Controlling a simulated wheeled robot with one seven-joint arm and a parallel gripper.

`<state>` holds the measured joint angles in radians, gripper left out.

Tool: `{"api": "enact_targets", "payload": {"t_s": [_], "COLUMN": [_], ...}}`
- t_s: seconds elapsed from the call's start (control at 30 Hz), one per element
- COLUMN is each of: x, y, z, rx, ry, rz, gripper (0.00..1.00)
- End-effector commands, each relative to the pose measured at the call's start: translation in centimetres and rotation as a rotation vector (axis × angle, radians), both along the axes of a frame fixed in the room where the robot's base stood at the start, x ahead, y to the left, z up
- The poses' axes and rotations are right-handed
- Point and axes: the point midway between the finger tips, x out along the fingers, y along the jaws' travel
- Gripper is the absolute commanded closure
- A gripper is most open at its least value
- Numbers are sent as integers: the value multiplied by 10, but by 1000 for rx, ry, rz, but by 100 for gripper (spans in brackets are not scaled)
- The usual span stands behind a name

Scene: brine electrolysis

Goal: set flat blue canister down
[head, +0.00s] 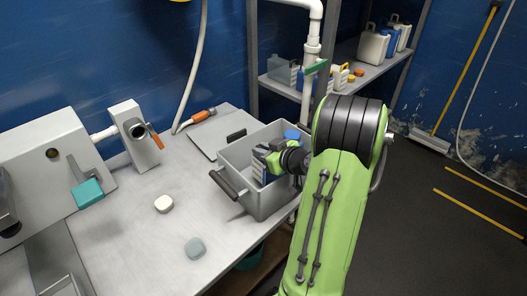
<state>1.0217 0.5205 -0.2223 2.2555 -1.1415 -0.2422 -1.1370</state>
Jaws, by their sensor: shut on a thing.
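My gripper (269,155) reaches in from the right, over the grey bin (237,157) on the workbench. It is shut on the flat blue canister (261,173), which shows as a blue and pale strip below and left of the fingers, inside the bin's outline. Much of the canister is hidden by my gripper and the bin. I cannot tell whether it touches the bin's floor. Another small blue patch (292,134) shows at the bin's back right corner, partly hidden by my arm.
The bin has a dark handle (229,186) on its left. A pale block (164,204) and a grey-blue block (195,248) lie on the bench (127,237). A grey machine (60,150) stands at left. Behind, a shelf (372,72) holds several containers.

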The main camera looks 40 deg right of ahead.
Motion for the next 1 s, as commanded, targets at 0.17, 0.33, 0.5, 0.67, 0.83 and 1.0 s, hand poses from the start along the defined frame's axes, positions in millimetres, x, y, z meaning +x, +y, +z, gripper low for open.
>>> {"api": "enact_targets", "payload": {"t_s": [0.17,0.33,0.5,0.67,0.83,1.0], "x": [1,1,0,0,0,0], "y": [0,0,0,0,0,0], "z": [-1,-4,-7,-6,-7,-2], "rx": [-5,-5,0,0,0,1], "ry": [-6,-6,0,0,0,1], "rz": [0,0,0,0,0,0], "gripper": [100,100,79,56,56,56]}}
